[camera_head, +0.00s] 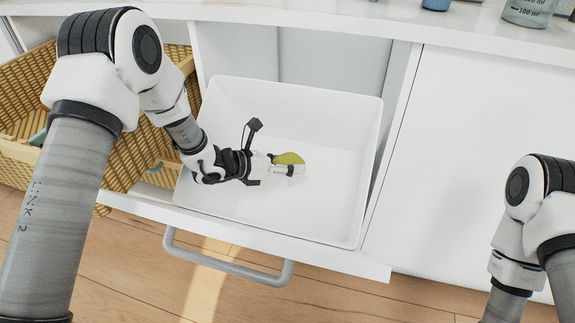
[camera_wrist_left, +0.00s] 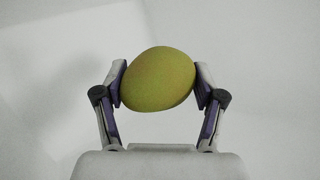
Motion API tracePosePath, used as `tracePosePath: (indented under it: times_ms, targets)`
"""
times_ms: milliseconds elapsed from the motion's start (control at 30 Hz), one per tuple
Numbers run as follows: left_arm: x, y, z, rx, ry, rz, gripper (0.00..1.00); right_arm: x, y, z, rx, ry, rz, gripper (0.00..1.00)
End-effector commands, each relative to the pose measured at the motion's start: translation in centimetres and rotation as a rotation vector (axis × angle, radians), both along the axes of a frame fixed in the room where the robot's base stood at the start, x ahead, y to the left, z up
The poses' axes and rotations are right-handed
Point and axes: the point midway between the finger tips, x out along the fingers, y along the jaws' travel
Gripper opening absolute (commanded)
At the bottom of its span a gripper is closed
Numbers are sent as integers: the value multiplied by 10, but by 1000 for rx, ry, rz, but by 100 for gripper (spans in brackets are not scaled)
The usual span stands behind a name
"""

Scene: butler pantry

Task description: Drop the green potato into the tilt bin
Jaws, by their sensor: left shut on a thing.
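The green potato (camera_head: 289,158) is held over the inside of the white tilt bin (camera_head: 343,206), near its middle in the head view. My left gripper (camera_head: 283,169) is shut on it. In the left wrist view, the potato (camera_wrist_left: 158,78) sits between the two fingers of my left gripper (camera_wrist_left: 160,88), with a finger touching each side. Only white bin surface shows behind it, and I cannot tell how high it is above the bin floor. My right arm shows at the right edge of the head view, but its gripper is out of the picture.
The bin sits in an opened white cabinet front with a grey bar handle (camera_head: 228,262). A woven basket (camera_head: 140,160) stands to the left. A white cabinet panel (camera_head: 470,160) is at the right. Bottles (camera_head: 527,12) stand on the counter above.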

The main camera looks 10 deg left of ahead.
Motion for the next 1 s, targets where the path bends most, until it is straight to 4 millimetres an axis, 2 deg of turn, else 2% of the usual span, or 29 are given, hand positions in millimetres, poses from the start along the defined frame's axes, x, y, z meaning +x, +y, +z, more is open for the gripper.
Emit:
tracePosePath:
  times_ms: [33,67,100,133,433,567,900,1000]
  targets:
    - [0,0,1,-1,-1,0,28,0,0,0,0,0,0,40]
    - [0,0,1,-1,-1,0,80,0,0,0,0,0,0,40]
    - [0,0,1,-1,-1,0,94,0,0,0,0,0,0,40]
    - [0,0,1,-1,-1,0,99,0,0,0,0,0,0,40]
    - [0,0,0,0,0,0,99,0,0,0,0,0,0,40]
    - [0,0,9,1,-2,-1,99,0,0,0,0,0,0,40]
    - [0,0,83,1,-5,-1,99,0,0,0,0,0,0,40]
    - [0,0,95,1,-3,-1,99,0,0,0,0,0,0,40]
